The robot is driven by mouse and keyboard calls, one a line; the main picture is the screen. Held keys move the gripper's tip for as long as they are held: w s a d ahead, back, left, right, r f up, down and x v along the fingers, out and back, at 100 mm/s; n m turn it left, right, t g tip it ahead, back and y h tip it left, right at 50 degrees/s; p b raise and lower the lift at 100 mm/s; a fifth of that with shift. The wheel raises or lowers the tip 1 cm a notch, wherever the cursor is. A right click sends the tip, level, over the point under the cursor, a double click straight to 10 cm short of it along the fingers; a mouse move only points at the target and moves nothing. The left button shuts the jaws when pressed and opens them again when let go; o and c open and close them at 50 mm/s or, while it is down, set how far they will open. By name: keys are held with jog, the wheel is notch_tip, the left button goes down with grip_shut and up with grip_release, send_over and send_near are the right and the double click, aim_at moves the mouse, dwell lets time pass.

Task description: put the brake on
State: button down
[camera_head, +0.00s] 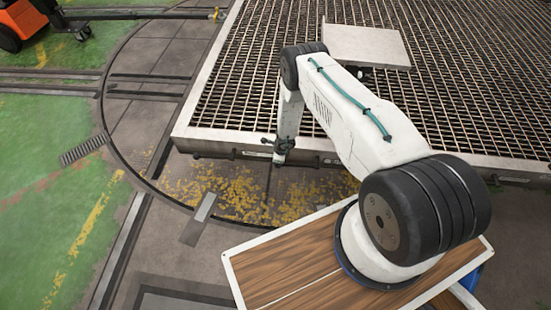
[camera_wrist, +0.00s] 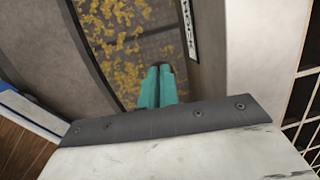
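My gripper (camera_head: 280,158) hangs beside the near edge of a large wagon (camera_head: 235,142) with a grated deck. In the wrist view its two teal fingers (camera_wrist: 159,86) lie side by side with no clear gap, and nothing shows between them. The wagon's pale frame edge (camera_wrist: 262,45) is just right of the fingers there. I cannot pick out a brake handle for certain. Small dark fittings (camera_head: 232,154) and a reddish label (camera_head: 329,161) show under the wagon's near edge, partly behind my arm.
A square light plate (camera_head: 366,45) lies on the grating. The dark turntable floor (camera_head: 140,130) has yellow flakes (camera_head: 235,190) below the wagon edge. A bar with a yellow tip (camera_head: 216,14) stands at the top. An orange vehicle (camera_head: 22,20) is at top left. Green floor (camera_head: 45,125) is open.

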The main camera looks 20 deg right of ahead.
jog(key=shift+s+a+f, duration=0.2)
jog(key=shift+s+f, duration=0.05)
jog(key=shift+f, duration=0.3)
jog(key=shift+d, duration=0.1)
jog(key=shift+s, duration=0.1)
jog(key=shift+d, duration=0.1)
jog(key=a+r, duration=0.3)
jog(key=r, duration=1.1)
jog(key=shift+w+a+r, duration=0.15)
jog(key=shift+w+r, duration=0.05)
jog(key=shift+w, duration=0.25)
